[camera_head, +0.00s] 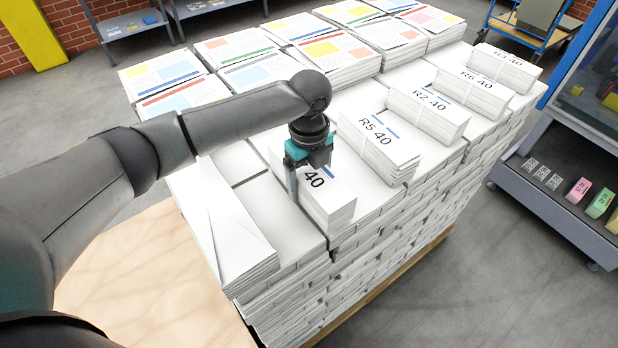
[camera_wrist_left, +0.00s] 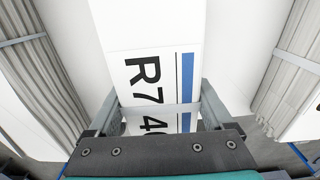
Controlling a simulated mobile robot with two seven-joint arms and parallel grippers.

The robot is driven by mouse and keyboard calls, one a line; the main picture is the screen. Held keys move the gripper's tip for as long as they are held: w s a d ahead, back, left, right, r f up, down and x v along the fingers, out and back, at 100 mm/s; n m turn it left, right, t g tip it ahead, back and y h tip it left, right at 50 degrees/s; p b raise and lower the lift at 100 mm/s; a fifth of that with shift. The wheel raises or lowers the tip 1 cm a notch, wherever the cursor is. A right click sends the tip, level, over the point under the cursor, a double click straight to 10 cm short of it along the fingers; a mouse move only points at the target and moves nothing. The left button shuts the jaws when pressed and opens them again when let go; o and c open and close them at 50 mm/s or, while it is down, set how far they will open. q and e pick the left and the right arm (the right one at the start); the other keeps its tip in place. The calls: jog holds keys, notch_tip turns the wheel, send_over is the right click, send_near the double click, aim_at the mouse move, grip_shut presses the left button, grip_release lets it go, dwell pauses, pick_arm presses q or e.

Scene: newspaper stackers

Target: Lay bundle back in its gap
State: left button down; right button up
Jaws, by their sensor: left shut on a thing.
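My left gripper (camera_head: 308,172) is shut on a white newspaper bundle (camera_head: 333,200) on the near part of the pallet pile. In the left wrist view the bundle (camera_wrist_left: 150,30) lies between the two fingers, with a blue stripe and a printed label reading R7 40, partly covered by the gripper. The bundle lies roughly in line with the R5 40 bundle (camera_head: 380,143) to its right. An unlabelled white stack (camera_head: 232,225) is to its left. I cannot tell whether the held bundle touches the layer under it. My right gripper is not in view.
Bundles R2 40 (camera_head: 428,107), R6 40 (camera_head: 474,90) and R3 40 (camera_head: 504,66) continue the row. Colourful printed stacks (camera_head: 240,45) stand behind. A shelf unit with small boxes (camera_head: 578,190) is at right. Bare wooden board (camera_head: 140,285) shows at front left.

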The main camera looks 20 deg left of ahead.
aim_at(309, 168)
pick_arm(q)
jog(key=shift+w+f, duration=0.1)
jog(key=shift+f, duration=0.4)
dwell(0.3)
jog(key=shift+c, duration=0.9)
grip_release()
jog(key=shift+o, duration=0.8)
jog(key=shift+f, duration=0.1)
notch_tip(309, 168, up, 16)
jog(key=shift+f+b, duration=0.25)
jog(key=shift+b, duration=0.45)
